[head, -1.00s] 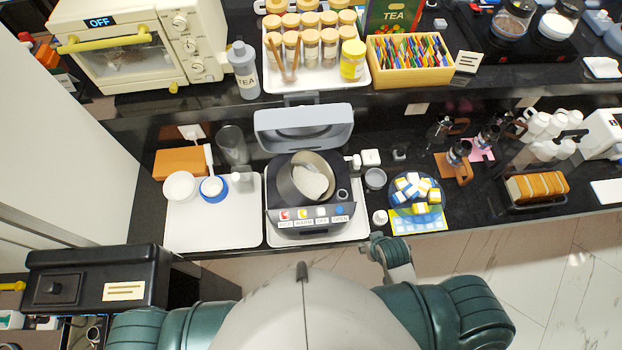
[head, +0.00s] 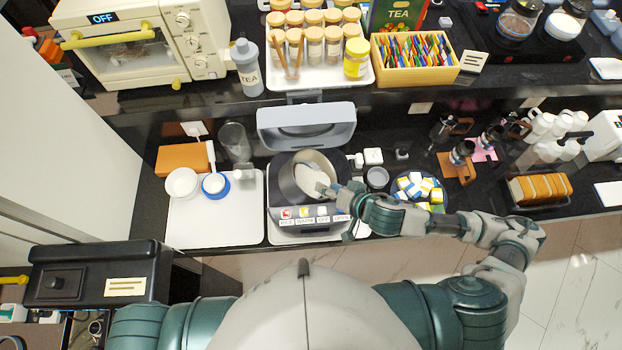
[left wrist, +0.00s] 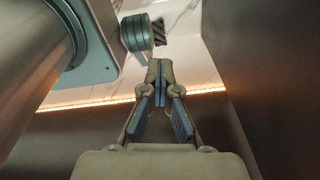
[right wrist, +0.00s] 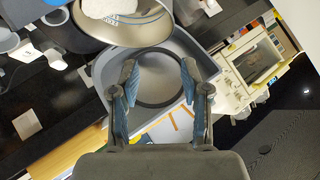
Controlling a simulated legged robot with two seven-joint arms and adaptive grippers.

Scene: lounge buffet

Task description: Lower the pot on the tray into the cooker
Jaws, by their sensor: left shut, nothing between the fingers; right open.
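The grey metal pot (head: 326,163) with white contents sits in the mouth of the cooker (head: 296,224), rim tilted; how deep it sits is unclear. The cooker's lid (head: 318,117) stands open behind it. My right gripper (head: 328,190) is over the cooker's front right, at the pot's near side, and hides part of it. In the right wrist view this gripper (right wrist: 160,75) is open, with the lid (right wrist: 190,48) beyond its fingers and the pot (right wrist: 150,33) above them; no grip shows. My left gripper (left wrist: 158,75) is shut and empty, away from the counter.
A white tray (head: 215,233) left of the cooker holds a white bowl (head: 182,183) and a blue-rimmed dish (head: 216,185). A grey cup (head: 377,178) and a plate of colored cubes (head: 420,188) stand right of the cooker. A shelf with jars (head: 310,45) overhangs behind.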

